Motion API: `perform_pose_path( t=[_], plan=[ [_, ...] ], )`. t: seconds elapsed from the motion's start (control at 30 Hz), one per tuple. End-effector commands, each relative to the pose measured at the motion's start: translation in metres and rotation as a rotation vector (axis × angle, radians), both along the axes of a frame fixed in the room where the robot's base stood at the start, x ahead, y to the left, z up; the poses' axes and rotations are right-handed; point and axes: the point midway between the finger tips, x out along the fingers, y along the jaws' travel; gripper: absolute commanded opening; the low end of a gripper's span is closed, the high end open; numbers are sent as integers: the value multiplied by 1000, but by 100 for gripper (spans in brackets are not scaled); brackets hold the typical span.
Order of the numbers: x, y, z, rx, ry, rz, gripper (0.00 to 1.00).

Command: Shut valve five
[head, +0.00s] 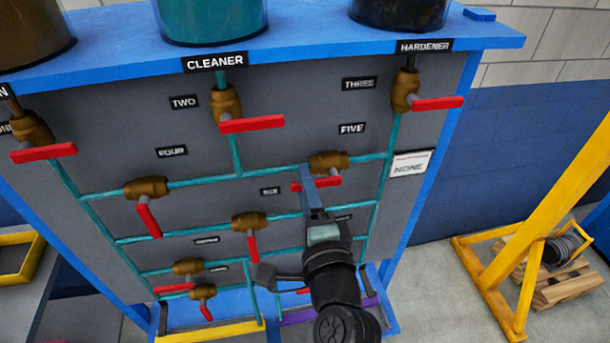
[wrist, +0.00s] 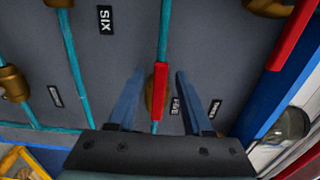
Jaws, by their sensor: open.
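Valve five has a brass body (head: 328,160) on a teal pipe at the right of the grey panel, under the label FIVE (head: 352,128). Its red handle (head: 330,182) lies nearly along the pipe; my gripper hides part of it in the head view. In the wrist view the handle (wrist: 160,82) runs lengthwise along its pipe, with a little brass showing behind it. My gripper (head: 306,172) is open in front of valve five. In the wrist view its two fingers (wrist: 160,76) stand either side of the handle, with visible gaps; their depth against it is unclear.
Valve three (head: 405,90) is above right, valve two (head: 227,105) above left, valve four (head: 147,188) left and valve six (head: 249,222) lower left. A placard reading NONE (head: 410,163) hangs at the right edge. A yellow frame (head: 500,270) stands on the floor at right.

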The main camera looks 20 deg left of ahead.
Motion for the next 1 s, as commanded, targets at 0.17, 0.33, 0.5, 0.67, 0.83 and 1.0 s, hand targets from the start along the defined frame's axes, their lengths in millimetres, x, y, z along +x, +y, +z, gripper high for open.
perform_pose_path(
  t=[0.17,0.33,0.5,0.67,0.83,1.0],
  plan=[
    [8,5,0,0,0,0,50],
    [9,6,0,-1,-1,-1,50],
    [8,6,0,-1,-1,-1,37],
    [8,5,0,-1,-1,-1,9],
    [8,5,0,-1,-1,-1,0],
    [8,5,0,-1,1,-1,0]
  ],
)
